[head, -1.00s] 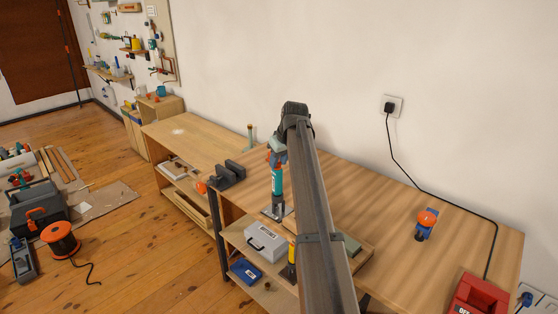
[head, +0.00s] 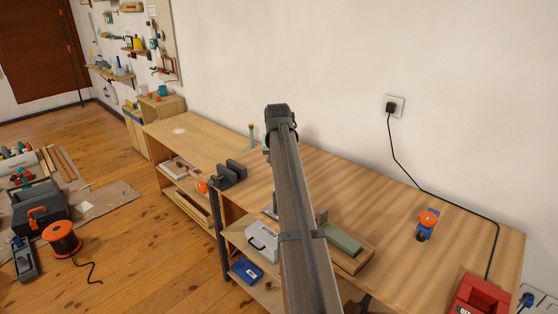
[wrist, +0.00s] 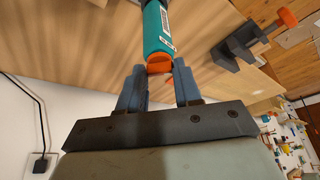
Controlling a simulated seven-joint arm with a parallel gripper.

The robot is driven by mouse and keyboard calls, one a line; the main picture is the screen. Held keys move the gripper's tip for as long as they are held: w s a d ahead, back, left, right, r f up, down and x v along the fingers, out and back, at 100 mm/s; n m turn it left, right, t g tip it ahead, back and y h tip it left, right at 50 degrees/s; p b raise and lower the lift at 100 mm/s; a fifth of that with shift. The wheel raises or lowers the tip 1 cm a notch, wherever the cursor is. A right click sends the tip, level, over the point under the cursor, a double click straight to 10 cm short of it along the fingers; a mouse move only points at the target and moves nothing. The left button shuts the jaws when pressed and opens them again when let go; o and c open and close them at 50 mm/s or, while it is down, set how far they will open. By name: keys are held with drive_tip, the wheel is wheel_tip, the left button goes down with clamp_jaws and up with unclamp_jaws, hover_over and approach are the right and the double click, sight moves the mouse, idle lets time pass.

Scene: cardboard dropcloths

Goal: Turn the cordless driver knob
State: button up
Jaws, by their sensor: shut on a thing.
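The cordless driver (wrist: 158,30) is a teal cylinder with a white label, seen in the wrist view at top centre. Its orange knob (wrist: 159,65) is at the end nearest my gripper (wrist: 159,72). The two blue-grey fingers stand on either side of the knob, shut on it.
A dark vise (head: 228,173) with an orange ball end is left of my arm; it also shows in the wrist view (wrist: 238,46). A green block (head: 343,239) lies on a wooden board to the right. An orange-and-blue tool (head: 427,222) stands farther right. The bench between them is clear.

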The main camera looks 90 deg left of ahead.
drive_tip(key=shift+m+t, duration=0.3)
drive_tip(key=shift+m, duration=0.3)
drive_tip(key=o, duration=1.1)
drive_tip(key=shift+c, duration=0.2)
drive_tip(key=v, duration=1.3)
drive_tip(key=shift+r, duration=0.4)
